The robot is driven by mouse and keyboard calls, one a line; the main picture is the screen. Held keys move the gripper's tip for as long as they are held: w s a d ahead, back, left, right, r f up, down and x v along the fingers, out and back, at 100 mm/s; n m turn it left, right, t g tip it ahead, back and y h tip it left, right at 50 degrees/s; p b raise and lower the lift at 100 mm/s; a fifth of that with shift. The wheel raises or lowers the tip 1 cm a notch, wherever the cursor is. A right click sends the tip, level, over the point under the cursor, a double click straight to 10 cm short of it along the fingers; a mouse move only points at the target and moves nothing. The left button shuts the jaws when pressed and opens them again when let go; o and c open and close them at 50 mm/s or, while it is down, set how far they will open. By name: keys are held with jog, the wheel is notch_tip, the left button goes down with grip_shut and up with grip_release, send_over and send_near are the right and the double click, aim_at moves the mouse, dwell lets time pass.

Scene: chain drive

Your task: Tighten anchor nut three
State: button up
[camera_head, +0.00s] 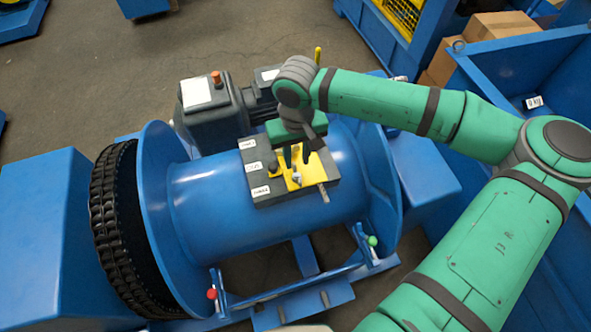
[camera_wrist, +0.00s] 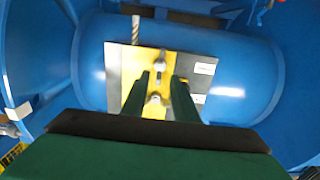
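A dark anchor block (camera_head: 275,196) with a yellow plate (camera_head: 309,178) sits on the blue drum (camera_head: 218,210). Three white labels run along its left edge, too small to read. A grey nut or bolt (camera_head: 296,179) stands on the plate. In the wrist view one metal nut (camera_wrist: 155,98) lies between my fingers and another (camera_wrist: 160,65) sits just beyond the fingertips. Which is nut three I cannot tell. My gripper (camera_head: 295,157) is over the plate with its fingers apart; in the wrist view the fingertips (camera_wrist: 160,84) show a clear gap. Contact with a nut is not clear.
A threaded metal rod (camera_head: 323,193) juts from the block's edge. A black chain (camera_head: 115,220) wraps the wheel at left. A grey motor housing (camera_head: 212,108) stands behind the drum. A lever bar with a red knob (camera_head: 212,294) and a green knob (camera_head: 372,241) lies in front.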

aim_at(297, 172)
notch_tip(297, 172, down, 7)
jog(key=shift+s+f, duration=0.15)
jog(key=shift+f, duration=0.05)
dwell(0.3)
grip_shut()
